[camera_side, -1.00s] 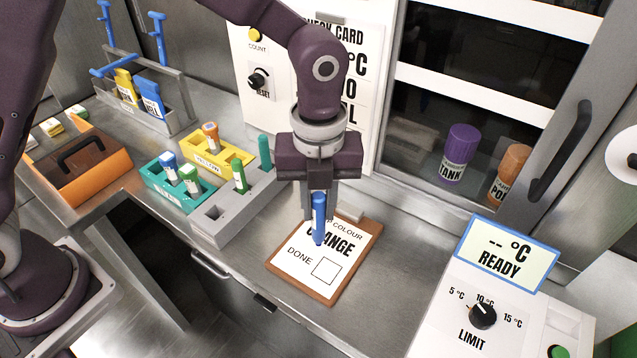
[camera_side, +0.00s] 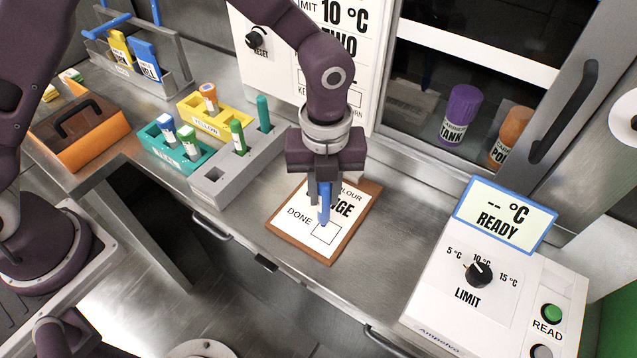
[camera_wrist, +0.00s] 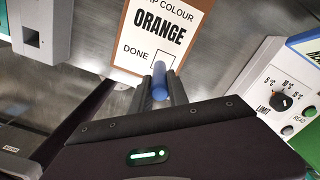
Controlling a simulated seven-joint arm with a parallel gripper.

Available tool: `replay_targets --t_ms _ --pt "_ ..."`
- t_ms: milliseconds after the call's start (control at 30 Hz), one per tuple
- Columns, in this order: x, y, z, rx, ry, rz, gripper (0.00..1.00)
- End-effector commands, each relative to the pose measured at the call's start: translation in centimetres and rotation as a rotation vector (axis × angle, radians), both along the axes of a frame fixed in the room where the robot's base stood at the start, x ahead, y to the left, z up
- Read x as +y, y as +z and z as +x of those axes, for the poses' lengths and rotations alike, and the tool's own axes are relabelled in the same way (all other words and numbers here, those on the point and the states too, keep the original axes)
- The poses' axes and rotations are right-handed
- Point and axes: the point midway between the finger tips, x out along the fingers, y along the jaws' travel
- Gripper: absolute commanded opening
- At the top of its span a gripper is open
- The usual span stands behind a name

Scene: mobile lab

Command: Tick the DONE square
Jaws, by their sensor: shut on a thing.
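My gripper (camera_side: 323,188) is shut on a blue pen (camera_side: 325,205) that points down at the clipboard. The clipboard (camera_side: 330,260) is brown, with a white card (camera_side: 290,237) reading ORANGE and DONE. The DONE square (camera_side: 326,235) is a black outline beside the word DONE. The pen's lower end overlaps the square's upper edge in the side view; I cannot tell whether it touches the card. In the wrist view, the blue pen (camera_wrist: 160,82) sits between the two dark fingers and hides the square's lower part. The square's upper part (camera_wrist: 165,58) shows there with no mark.
A grey rack (camera_side: 215,188) with green pens and an empty slot stands to the left, beside teal (camera_side: 165,155) and yellow (camera_side: 205,122) holders. A white READY unit (camera_side: 440,300) with a LIMIT knob stands to the right. The steel counter between clipboard and unit is clear.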

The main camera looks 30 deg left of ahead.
Motion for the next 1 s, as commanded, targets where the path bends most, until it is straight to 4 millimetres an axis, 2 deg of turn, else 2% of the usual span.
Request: replay_targets --t_ms 300,700,800,833,1000 --pt "-2.9 -0.1 0.0 0.001 0.000 0.000 0.00" --pt "0.9 0.0 0.0 0.001 0.004 0.000 0.00" --pt "1.3 0.5 0.0 -0.001 0.001 -0.001 0.00" --pt "1.3 -0.8 -0.1 0.007 0.001 0.003 0.00" --pt "1.2 1.4 0.1 -0.001 0.002 -0.001 0.00"
